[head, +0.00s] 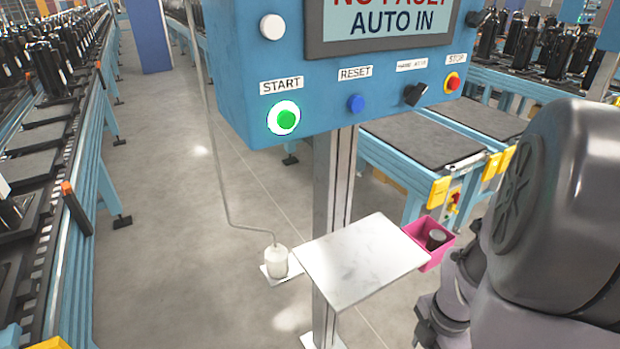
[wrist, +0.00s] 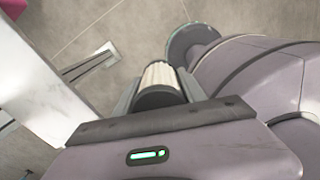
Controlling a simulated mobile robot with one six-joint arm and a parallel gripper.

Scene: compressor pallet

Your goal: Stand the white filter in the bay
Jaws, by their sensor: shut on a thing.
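My gripper (wrist: 158,84) is shut on a cylinder with a pale, ribbed side and a dark end, which looks like the white filter (wrist: 158,74). The fingers sit on either side of it, and it is held clear above the floor. In the head view my arm fills the right side, and the gripper and held filter are out of sight. Another white cylinder (head: 276,261) stands upright on a small plate (head: 268,276) left of the shelf, at the lower end of a thin pipe. I cannot tell which place is the bay.
A bare pale shelf (head: 360,258) juts from the grey post (head: 331,190) under the blue control box (head: 240,60). A pink bin (head: 416,231) holding a dark cylinder (head: 435,240) hangs at its right. Conveyors (head: 85,190) line the left. The floor between is clear.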

